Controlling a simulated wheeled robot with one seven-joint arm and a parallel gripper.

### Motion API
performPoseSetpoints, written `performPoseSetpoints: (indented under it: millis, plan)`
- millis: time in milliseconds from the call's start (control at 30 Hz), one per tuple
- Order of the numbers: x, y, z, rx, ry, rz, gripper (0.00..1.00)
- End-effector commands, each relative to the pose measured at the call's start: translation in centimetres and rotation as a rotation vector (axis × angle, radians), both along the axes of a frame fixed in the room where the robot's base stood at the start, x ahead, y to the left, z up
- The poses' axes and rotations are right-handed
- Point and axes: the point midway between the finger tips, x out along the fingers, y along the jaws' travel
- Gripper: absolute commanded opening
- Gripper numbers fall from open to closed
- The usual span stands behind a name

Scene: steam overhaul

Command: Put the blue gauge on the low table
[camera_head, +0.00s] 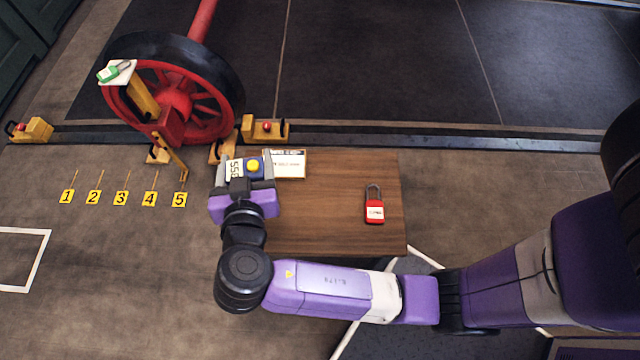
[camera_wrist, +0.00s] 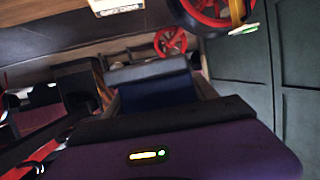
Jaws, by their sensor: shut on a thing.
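The low table (camera_head: 325,220) has a brown wooden top. My gripper and the gauge are over its left edge; the height above it is hard to tell. The table also shows in the wrist view (camera_wrist: 45,14).
A red padlock (camera_head: 374,210) lies on the table's right part. A white card (camera_head: 289,164) is at its back left. Behind stands a red-spoked wheel (camera_head: 175,95) with yellow chocks (camera_head: 265,131). Numbered yellow tags (camera_head: 121,198) lie on the floor at left. The table's middle is clear.

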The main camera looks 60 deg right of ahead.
Motion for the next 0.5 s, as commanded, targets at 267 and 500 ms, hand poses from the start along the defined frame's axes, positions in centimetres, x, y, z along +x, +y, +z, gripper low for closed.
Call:
performPoseSetpoints:
  millis: [267,500]
  plan:
    - [-2.1,-0.2,0.9,0.004,0.001,-0.161,0.03]
    - [-2.5,-0.2,0.7,0.003,0.005,-0.182,0.03]
